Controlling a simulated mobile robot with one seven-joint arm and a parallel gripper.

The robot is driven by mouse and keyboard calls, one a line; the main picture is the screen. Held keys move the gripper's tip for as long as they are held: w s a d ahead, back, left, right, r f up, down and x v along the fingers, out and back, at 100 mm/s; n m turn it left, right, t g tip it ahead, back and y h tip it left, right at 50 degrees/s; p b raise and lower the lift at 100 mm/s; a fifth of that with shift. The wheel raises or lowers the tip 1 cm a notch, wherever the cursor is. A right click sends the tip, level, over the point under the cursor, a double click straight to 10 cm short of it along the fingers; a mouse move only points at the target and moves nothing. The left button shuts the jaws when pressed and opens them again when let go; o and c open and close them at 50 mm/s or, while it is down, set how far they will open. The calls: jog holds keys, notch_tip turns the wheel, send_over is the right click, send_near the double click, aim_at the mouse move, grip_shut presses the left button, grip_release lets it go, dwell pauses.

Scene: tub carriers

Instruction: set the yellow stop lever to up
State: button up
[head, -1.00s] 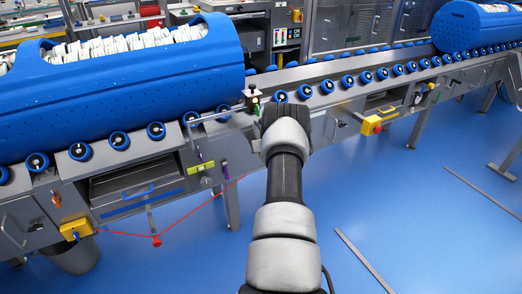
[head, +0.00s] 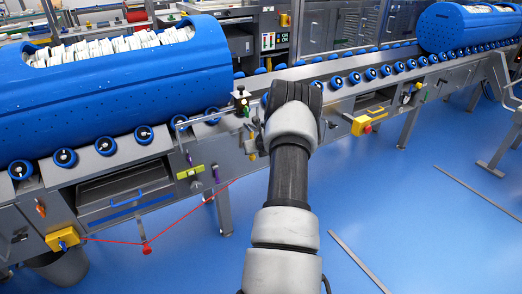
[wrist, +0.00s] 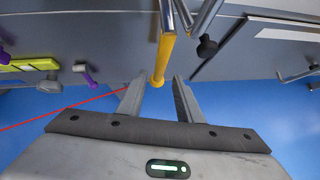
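The yellow stop lever (wrist: 165,58) shows in the wrist view as a yellow bar with a rounded end, hanging from a metal rod on the grey conveyor side. My gripper (wrist: 157,82) is open, with one finger on each side of the lever's rounded end. I see gaps between the lever and both fingers, and nothing is held. In the head view my arm ends at the conveyor's side, and my wrist hides the fingers and most of the lever.
A blue tub (head: 120,85) lies on the conveyor rollers at left, another (head: 465,28) at far right. A black knob (wrist: 207,47) is right of the lever; purple and yellow-green parts are left. A red cord (head: 190,222) hangs below the conveyor. Blue floor is open in front.

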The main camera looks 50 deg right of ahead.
jog(key=v, duration=1.2)
jog(key=shift+s+p, duration=0.2)
jog(key=shift+p, duration=0.2)
jog(key=shift+a, duration=0.1)
